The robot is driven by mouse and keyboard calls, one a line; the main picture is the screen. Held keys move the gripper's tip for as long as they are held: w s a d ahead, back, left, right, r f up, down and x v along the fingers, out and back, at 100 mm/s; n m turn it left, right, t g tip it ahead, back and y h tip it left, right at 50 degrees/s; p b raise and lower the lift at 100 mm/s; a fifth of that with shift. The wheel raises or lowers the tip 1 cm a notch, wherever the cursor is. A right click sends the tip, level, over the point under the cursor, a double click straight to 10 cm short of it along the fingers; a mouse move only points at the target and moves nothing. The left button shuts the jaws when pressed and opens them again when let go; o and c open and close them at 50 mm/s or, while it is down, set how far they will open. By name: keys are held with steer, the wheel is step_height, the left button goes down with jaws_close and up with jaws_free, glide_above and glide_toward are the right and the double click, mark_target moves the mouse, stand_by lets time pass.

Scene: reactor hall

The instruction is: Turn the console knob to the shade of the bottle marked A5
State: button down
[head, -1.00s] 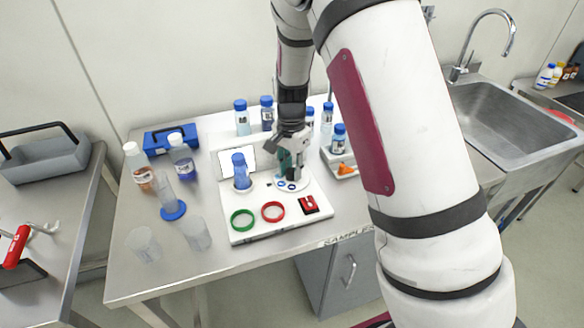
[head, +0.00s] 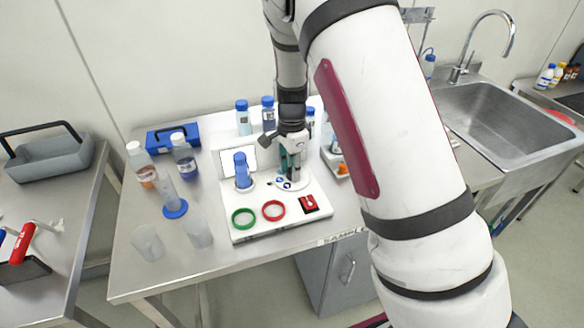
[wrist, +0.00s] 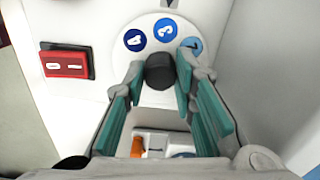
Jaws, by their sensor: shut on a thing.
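The console (head: 250,225) is a white panel on the steel table. Its black knob (wrist: 160,70) is between the fingertips of my gripper (wrist: 160,75), which is shut on it; the gripper (head: 290,172) also shows over the dial in the head view. The dial has round blue marks: a dark one (wrist: 134,40) reading 4, a mid-blue one (wrist: 165,29) reading 3 and a paler one (wrist: 190,47) partly behind a finger. Blue-capped bottles (head: 243,118) (head: 268,114) (head: 310,122) stand behind the console. Their labels are too small to read. The knob's pointer is not visible.
A blue bottle (head: 242,172) stands on the console, with a green ring (head: 243,218), a red ring (head: 273,211) and a red switch (head: 308,204). Beakers (head: 147,242) stand at the table's left.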

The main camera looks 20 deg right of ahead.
steer(key=c, duration=1.3)
jaws_free()
step_height(320, 180, up, 12)
